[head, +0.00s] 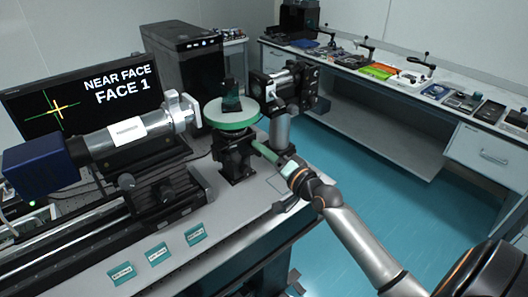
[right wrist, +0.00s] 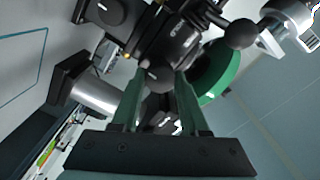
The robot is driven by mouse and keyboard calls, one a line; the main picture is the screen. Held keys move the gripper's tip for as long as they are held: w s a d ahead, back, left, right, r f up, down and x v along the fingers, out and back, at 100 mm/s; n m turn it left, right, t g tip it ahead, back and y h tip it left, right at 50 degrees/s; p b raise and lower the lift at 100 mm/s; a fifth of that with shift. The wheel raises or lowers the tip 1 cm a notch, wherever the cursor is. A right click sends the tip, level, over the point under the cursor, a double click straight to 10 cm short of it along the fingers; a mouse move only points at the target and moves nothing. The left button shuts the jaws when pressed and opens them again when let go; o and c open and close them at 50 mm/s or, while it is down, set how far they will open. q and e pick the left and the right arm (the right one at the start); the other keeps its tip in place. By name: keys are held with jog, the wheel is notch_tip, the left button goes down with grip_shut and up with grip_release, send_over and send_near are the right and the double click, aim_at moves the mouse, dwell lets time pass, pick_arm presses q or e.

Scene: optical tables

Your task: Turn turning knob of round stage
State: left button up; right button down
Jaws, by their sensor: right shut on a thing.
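The round stage (head: 231,115) has a pale green disc on a black mount and stands near the table's right edge in the head view. A small dark block (head: 231,95) stands on its disc. In the right wrist view the stage's green rim (right wrist: 222,72) shows at right. My right gripper (head: 257,148) reaches in from the right, below the disc. In the right wrist view its green fingers (right wrist: 158,82) are shut on a dark rounded turning knob (right wrist: 158,77) at the stage's side. In the head view the knob is hidden by the fingers. My left gripper is not in view.
A silver tube with a blue end (head: 115,138) lies on a rail left of the stage. A dark optical unit on a post (head: 280,130) stands close at right. A monitor (head: 85,95) reads "NEAR FACE FACE 1". Small labelled plates (head: 158,254) lie in front.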

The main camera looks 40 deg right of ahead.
jog(key=shift+m, duration=0.3)
dwell(0.4)
jog(key=shift+c, duration=2.1)
grip_release()
jog(key=shift+s, duration=0.1)
jog(key=s+b, duration=0.2)
jog(key=s, duration=1)
jog(key=shift+s+d, duration=0.15)
jog(key=shift+d, duration=0.3)
